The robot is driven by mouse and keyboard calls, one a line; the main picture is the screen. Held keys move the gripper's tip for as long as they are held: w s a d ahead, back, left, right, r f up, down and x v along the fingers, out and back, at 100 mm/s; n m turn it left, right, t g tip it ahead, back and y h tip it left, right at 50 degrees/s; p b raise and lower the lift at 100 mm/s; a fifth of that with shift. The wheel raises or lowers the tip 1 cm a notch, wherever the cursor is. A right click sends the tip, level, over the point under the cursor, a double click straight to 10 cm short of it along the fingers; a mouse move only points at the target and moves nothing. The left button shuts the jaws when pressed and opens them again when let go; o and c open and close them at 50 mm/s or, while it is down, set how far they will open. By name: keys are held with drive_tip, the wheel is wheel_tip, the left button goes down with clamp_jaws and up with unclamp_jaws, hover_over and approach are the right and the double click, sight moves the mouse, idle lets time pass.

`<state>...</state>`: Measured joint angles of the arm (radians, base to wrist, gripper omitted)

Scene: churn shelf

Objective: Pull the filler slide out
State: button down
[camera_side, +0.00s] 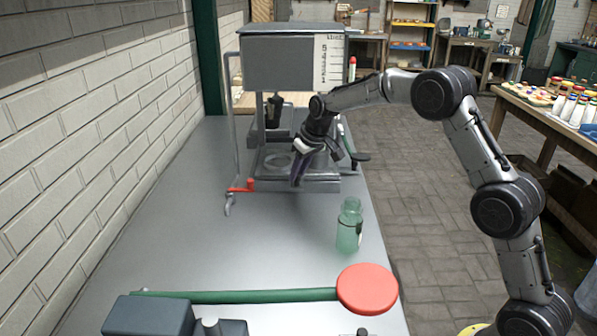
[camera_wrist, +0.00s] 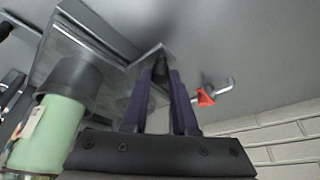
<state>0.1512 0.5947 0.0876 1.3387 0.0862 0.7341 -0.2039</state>
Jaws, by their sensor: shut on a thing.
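The filler stands at the back of the bench, a grey tank (camera_side: 280,62) with a numbered scale over a metal base. Its flat slide plate (camera_side: 318,186) lies low at the front of the base. My gripper (camera_side: 297,182) reaches down at the front of the filler, its purple fingers pointing downward. In the wrist view the fingers (camera_wrist: 158,85) are closed on a small dark knob (camera_wrist: 160,68) at the plate's corner. The knob is mostly hidden between the fingers. I cannot tell how far the slide is out.
A green bottle (camera_side: 349,228) stands on the bench in front of the filler. A red-tipped valve (camera_side: 242,186) is left of the base. A green bar with a red disc (camera_side: 367,289) lies nearer. A green, dark-topped object (camera_wrist: 48,135) is close in the wrist view. The middle bench is clear.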

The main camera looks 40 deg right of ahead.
idle(0.8)
drive_tip(key=s+a, duration=0.9)
drive_tip(key=shift+s+a, duration=0.25)
drive_tip(key=shift+a, duration=0.1)
drive_tip(key=shift+r, duration=0.1)
drive_tip(key=c, duration=0.7)
unclamp_jaws()
drive_tip(key=v, duration=1.3)
drive_tip(key=shift+s+r, duration=0.25)
drive_tip(key=shift+r, duration=0.05)
